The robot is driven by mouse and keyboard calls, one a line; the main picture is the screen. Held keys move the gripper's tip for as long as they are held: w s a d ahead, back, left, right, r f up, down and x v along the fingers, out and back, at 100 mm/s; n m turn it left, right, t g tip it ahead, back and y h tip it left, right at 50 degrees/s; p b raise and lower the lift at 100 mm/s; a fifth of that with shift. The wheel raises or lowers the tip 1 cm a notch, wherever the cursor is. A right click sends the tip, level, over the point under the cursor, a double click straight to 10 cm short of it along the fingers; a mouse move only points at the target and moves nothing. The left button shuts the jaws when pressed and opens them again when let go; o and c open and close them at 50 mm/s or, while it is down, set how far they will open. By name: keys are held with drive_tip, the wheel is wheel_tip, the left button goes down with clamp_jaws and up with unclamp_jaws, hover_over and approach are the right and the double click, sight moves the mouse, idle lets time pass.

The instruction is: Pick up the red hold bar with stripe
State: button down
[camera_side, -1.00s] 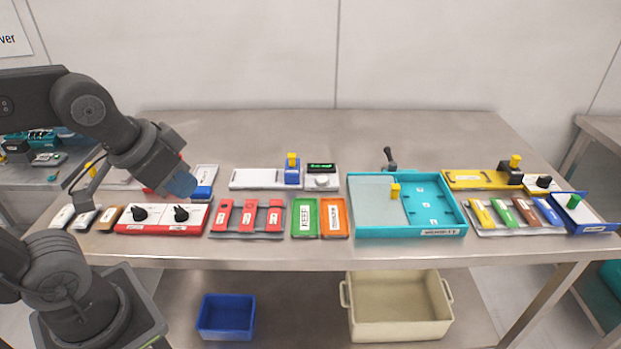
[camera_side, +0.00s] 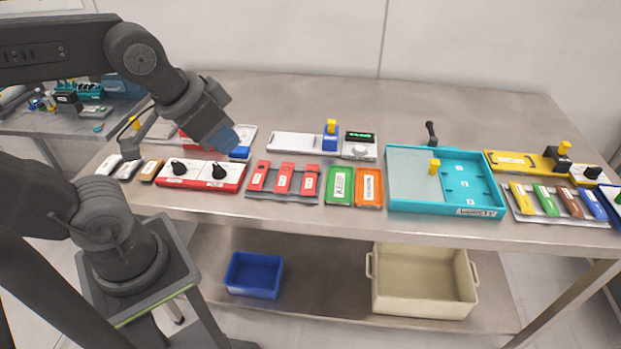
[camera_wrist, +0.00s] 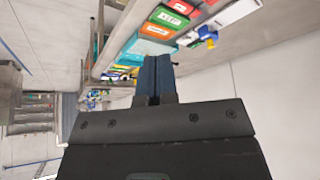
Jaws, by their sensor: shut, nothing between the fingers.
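Three red bars with white labels lie side by side on a grey tray on the bench in the side view: a left bar (camera_side: 259,175), a middle bar (camera_side: 284,178) and a right bar (camera_side: 309,181). Which one bears a stripe is too small to tell. My gripper (camera_side: 226,139) is in the air above and left of the bars in the picture, its blue fingers pointing down to the right. It is apart from them. In the wrist view my gripper (camera_wrist: 155,75) has both blue fingers together with nothing between them.
A red-and-white panel with black knobs (camera_side: 200,176) lies left of the bars. A green block (camera_side: 340,186) and an orange block (camera_side: 369,188) lie right of them, then a teal tray (camera_side: 440,209). A blue bin (camera_side: 254,275) and a beige crate (camera_side: 424,282) stand below.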

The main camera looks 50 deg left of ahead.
drive_tip(key=c, duration=1)
unclamp_jaws()
drive_tip(key=n+g+y, duration=0.2)
drive_tip(key=n+y, duration=0.1)
drive_tip(key=n, duration=0.6)
hover_over(310, 177)
drive_tip(key=s+d, duration=0.4)
wheel_tip(310, 177, down, 9)
drive_tip(key=x, duration=1.4)
drive_tip(key=shift+s+f, duration=0.2)
drive_tip(key=shift+s, duration=0.15)
